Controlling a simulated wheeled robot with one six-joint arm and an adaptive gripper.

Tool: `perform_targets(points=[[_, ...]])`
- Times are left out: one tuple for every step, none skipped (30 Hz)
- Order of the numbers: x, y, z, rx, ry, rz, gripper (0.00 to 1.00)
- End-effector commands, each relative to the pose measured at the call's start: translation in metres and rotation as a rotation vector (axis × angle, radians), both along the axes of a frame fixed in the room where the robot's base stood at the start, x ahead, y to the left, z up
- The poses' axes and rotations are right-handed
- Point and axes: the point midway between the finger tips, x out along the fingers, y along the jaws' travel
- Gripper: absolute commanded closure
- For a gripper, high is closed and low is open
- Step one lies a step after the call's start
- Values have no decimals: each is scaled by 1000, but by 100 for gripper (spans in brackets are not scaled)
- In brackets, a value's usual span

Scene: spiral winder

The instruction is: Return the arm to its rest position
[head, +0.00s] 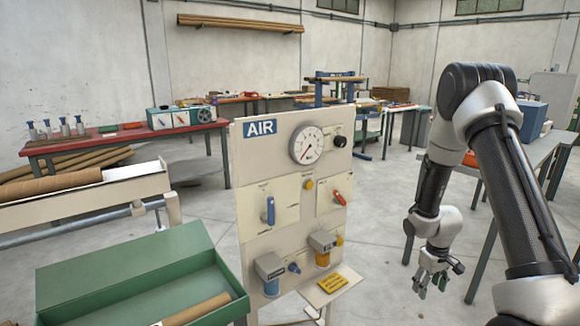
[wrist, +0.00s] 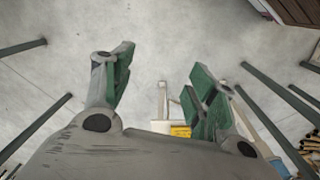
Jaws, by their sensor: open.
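My arm bends up and over at the right of the head view, with its forearm hanging down. My gripper (head: 433,282) hangs at its lower end, pointing at the floor. It is to the right of the AIR panel (head: 243,200) and apart from it. In the wrist view my gripper (wrist: 160,85) shows two green-padded fingers spread wide with nothing between them. Bare concrete floor lies below.
A green open box (head: 130,265) holding a cardboard tube stands at the front left. A grey table (head: 535,152) stands behind my arm at the right. A red-topped bench (head: 90,140) is at the back left. Open floor lies between the panel and my arm.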

Motion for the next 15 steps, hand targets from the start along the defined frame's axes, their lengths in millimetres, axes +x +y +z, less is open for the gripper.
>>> perform_targets(points=[[-12, 0, 35, -14, 22, -38, 42], [-22, 0, 53, -21, 42, -62, 42], [-35, 2, 77, -26, 66, -93, 42], [-45, 3, 95, -31, 81, -115, 42], [-56, 5, 112, -33, 95, -137, 42], [-71, 8, 134, -35, 110, -164, 42], [-81, 10, 150, -36, 120, -182, 42], [-92, 13, 165, -34, 128, -201, 42], [-107, 17, 185, -33, 137, -223, 42], [-117, 20, 199, -30, 141, -239, 42], [-128, 23, 213, -26, 144, -253, 42], [-142, 28, 229, -20, 144, -269, 42], [-153, 31, 241, -16, 143, -280, 42], [-163, 34, 253, -11, 139, -289, 42], [-177, 39, 267, -1, 131, -302, 42]])
